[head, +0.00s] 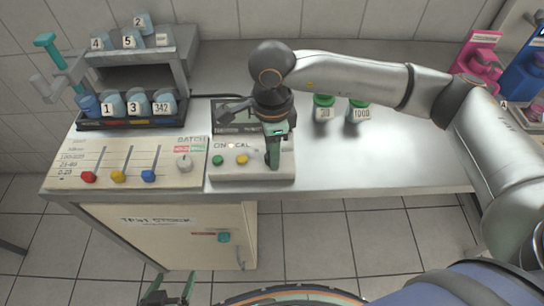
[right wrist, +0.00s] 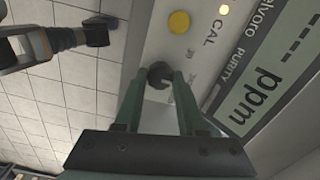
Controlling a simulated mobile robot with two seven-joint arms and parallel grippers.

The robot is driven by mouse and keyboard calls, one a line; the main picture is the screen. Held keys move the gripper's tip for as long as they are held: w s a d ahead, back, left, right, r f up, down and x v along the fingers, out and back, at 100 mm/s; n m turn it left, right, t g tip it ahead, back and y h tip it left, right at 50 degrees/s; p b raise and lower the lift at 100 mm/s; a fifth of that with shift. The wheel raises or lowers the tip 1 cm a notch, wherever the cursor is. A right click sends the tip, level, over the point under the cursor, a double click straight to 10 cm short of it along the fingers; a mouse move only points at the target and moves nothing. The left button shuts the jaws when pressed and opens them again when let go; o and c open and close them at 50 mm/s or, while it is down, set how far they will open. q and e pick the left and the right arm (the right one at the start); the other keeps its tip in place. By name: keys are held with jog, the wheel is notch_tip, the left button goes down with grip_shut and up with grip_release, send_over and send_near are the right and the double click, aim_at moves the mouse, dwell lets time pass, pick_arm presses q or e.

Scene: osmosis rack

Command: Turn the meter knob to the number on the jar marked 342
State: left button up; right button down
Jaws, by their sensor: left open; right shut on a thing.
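The meter (head: 222,170) is a pale box with a green button, a yellow button and a lit lamp. The right wrist view shows its display (right wrist: 270,70) with dashes and "ppm". My right gripper (head: 273,160) points down at the front right of the panel. Its fingers are shut around the dark round knob (right wrist: 160,74); the knob's dial marks are mostly hidden. The jar marked 342 (head: 163,106) stands on the rack's lower shelf, right of the jars marked 3 and 1. My left gripper (head: 172,284) is open and empty, low in front of the cabinet.
Two green-lidded jars (head: 358,112) stand behind my right arm. Pink (head: 478,55) and blue dispensers are at far right.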

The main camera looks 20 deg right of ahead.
jog(key=c, duration=0.5)
grip_release()
notch_tip(320, 180, up, 13)
jog(key=shift+f+b, duration=0.2)
jog(key=shift+b, duration=0.1)
jog(key=shift+f, duration=0.1)
dwell(0.4)
